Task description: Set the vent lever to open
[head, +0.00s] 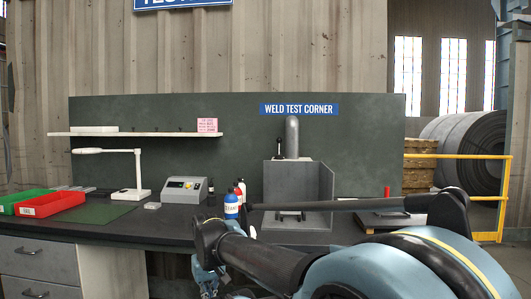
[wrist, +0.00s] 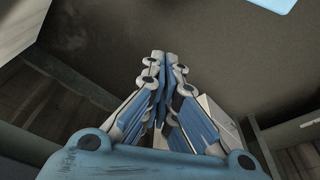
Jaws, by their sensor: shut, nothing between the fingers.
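A grey welding booth (head: 285,185) stands on the bench under the "WELD TEST CORNER" sign, with a grey vent pipe (head: 292,137) rising from its top. A small dark upright piece (head: 279,146) beside the pipe looks like the vent lever; its setting is too small to tell. In the head view my gripper (head: 208,287) hangs low in front of the bench, well below and left of the booth, partly hidden by my arm. In the wrist view my gripper (wrist: 165,55) is shut and empty, its fingertips together. The lever does not show in the wrist view.
On the bench are a red bin (head: 50,203), a white lamp (head: 135,175), a grey control box (head: 185,189) and a blue bottle (head: 231,206). A shelf (head: 150,134) juts from the backboard. A yellow railing (head: 470,157) stands at the right.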

